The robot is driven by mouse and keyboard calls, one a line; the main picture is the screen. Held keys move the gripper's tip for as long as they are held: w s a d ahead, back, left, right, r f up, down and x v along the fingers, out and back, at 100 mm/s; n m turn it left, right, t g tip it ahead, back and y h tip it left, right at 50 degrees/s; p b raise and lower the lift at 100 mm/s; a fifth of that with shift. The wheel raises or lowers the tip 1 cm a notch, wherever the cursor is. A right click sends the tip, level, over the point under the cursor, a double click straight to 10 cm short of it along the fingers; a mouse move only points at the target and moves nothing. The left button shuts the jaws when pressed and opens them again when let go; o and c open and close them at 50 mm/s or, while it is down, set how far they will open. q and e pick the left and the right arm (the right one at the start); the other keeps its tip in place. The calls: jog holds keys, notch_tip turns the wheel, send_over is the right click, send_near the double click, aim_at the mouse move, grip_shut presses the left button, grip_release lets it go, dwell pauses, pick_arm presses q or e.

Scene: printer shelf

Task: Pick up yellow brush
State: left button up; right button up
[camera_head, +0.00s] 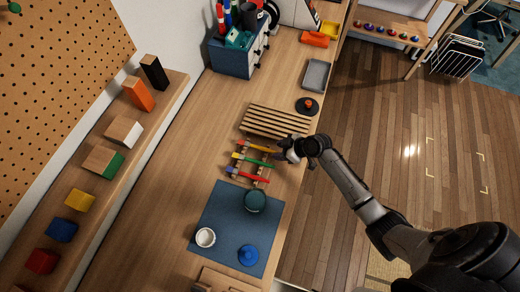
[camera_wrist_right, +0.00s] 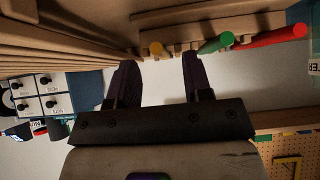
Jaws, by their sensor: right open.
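The yellow brush (camera_head: 259,147) lies on a small wooden rack (camera_head: 260,183), nearest the slatted wooden rack. A green brush (camera_head: 257,161) and a red brush (camera_head: 252,177) lie beside it. My right gripper (camera_head: 287,149) is open at the handle end of the yellow brush. In the right wrist view, the yellow brush's round end (camera_wrist_right: 156,48) shows between and beyond the open fingers (camera_wrist_right: 158,75). The green brush (camera_wrist_right: 216,43) and red brush (camera_wrist_right: 275,38) are to the right there. Contact cannot be told. My left gripper is out of view.
The slatted wooden rack (camera_head: 276,121) stands close beside the brushes. A blue mat (camera_head: 222,218) holds a teal pot (camera_head: 255,201), a white cup (camera_head: 205,237) and a blue lid (camera_head: 248,255). A drawer box (camera_head: 232,60) stands at the back. Bare tabletop lies left of the racks.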

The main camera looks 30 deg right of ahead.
jog(key=shift+b+x, duration=0.5)
jog(key=shift+x, duration=0.65)
grip_shut()
